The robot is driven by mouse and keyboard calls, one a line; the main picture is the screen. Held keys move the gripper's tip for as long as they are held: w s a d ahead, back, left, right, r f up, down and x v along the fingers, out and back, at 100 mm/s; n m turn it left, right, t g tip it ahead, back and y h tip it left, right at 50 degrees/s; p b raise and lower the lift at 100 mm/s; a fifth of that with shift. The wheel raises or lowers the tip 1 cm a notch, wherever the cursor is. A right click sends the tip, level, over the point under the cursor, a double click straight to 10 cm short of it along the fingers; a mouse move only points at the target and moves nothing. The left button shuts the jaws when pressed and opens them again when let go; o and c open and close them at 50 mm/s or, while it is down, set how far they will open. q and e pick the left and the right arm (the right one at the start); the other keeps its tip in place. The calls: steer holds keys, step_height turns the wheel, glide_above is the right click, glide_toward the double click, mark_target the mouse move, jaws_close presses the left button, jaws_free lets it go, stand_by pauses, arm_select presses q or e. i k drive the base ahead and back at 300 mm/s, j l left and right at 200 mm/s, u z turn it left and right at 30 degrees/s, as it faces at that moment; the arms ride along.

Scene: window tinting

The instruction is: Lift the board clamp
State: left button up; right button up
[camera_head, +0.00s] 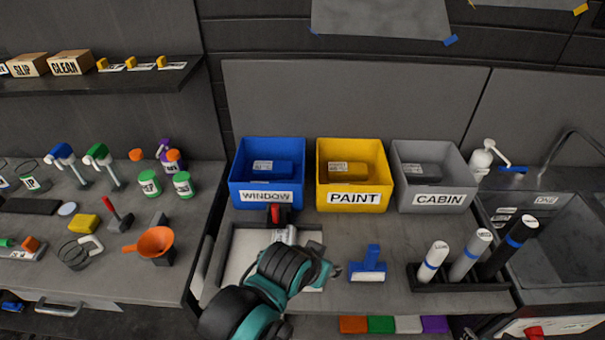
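A clamp-like part with a red and black top (278,214) and a silver body (286,236) stands at the back of a pale framed board (240,255). It looks like the board clamp, in front of the blue bin. My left arm comes in from the lower left and covers much of the board and the clamp's lower part. My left gripper (331,271) is mostly hidden by its own wrist; a small dark part shows at the board's right edge. I cannot tell whether its fingers are open or touch anything. My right gripper is not in view.
Blue WINDOW (266,197), yellow PAINT (354,198) and grey CABIN (440,199) bins stand behind. A blue-handled tool (368,262) lies right of my wrist, then a rack of bottles (460,286). A sink is far right; a cluttered bench (100,280) is left.

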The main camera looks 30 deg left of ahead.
mark_target(277, 218)
steer(key=u, duration=1.35)
